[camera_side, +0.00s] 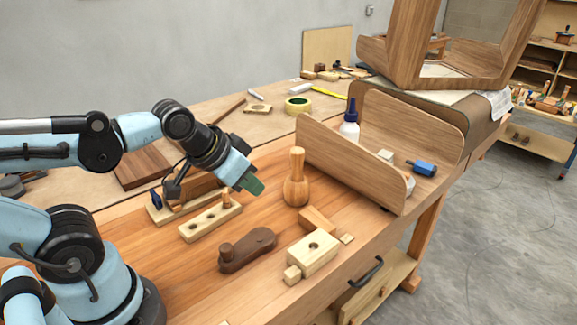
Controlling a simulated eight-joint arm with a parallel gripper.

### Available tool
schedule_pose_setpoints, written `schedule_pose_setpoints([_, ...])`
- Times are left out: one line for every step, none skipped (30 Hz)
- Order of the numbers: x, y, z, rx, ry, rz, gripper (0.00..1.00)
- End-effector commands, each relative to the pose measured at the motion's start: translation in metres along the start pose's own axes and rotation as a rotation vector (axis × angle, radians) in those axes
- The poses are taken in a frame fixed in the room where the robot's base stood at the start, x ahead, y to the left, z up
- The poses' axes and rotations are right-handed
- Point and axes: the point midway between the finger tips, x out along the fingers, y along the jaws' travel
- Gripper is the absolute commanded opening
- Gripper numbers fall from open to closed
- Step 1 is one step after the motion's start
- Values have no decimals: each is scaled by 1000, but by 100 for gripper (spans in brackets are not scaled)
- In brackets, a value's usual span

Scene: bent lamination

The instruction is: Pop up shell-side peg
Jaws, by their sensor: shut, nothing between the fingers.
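My gripper (251,184) has green fingertips, is shut and empty, and hangs above the bench left of the wooden mallet. A bent plywood shell (345,160) stands open at the right. A pale two-hole block (207,223) has a short peg (227,200) standing at its right end, below my gripper. A dark brown block (256,246) has a round knob or peg (227,251) at its left end. A pale block (318,244) nearer the shell shows a dark round hole; no raised peg shows there. I cannot tell which peg is the shell-side one.
The wooden mallet (296,185) stands upright between my gripper and the shell. A glue bottle (350,124) and a blue tool (422,167) are inside the shell. Small wood offcuts (317,219) lie near the holed block.

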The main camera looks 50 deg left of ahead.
Motion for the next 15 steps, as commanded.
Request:
schedule_pose_setpoints([0, 0, 0, 0, 0, 0, 0])
schedule_pose_setpoints([0, 0, 0, 0, 0, 0, 0])
schedule_pose_setpoints([0, 0, 0, 0, 0, 0, 0])
schedule_pose_setpoints([0, 0, 0, 2, 0, 0, 0])
schedule_pose_setpoints([0, 0, -1, 6, 1, 1, 0])
schedule_pose_setpoints([1, 1, -2, 14, 2, 4, 0])
schedule_pose_setpoints([2, 2, -4, 24, 3, 7, 0])
schedule_pose_setpoints([2, 3, -6, 38, 5, 10, 0])
schedule_pose_setpoints([4, 5, -9, 62, 9, 17, 0])
schedule_pose_setpoints([5, 7, -12, 85, 12, 22, 0])
schedule_pose_setpoints([7, 9, -16, 110, 16, 29, 0])
schedule_pose_setpoints([10, 13, -21, 149, 23, 40, 0])
schedule_pose_setpoints([12, 16, -25, 183, 28, 48, 0])
schedule_pose_setpoints([15, 18, -30, 218, 34, 57, 0])
schedule_pose_setpoints([19, 23, -36, 266, 43, 69, 0])
